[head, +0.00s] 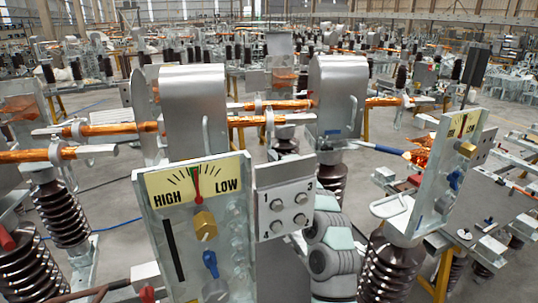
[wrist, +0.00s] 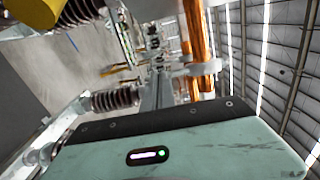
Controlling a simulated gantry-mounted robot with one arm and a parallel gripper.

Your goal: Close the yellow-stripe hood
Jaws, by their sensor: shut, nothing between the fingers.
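Two silver hoods with rounded tops stand in the head view, one left of centre (head: 195,110) and one right of centre (head: 338,95). I make out no yellow stripe on either, so I cannot tell which is the yellow-stripe hood. Each has a bar handle on its side. The right one has a small blue mark low on its front. My gripper (wrist: 158,82) is in the wrist view, shut and empty beyond its pale green body. In the head view my arm shows low at centre, partly behind a numbered panel, and the fingers are hidden.
A gauge panel (head: 197,187) with knobs and a numbered panel (head: 288,203) stand in front. Another gauge panel (head: 452,155) stands at right. Copper bars (head: 275,105) run near the hoods. Ribbed dark insulators (head: 64,215) stand left and right. Bare floor (head: 105,185) shows at left.

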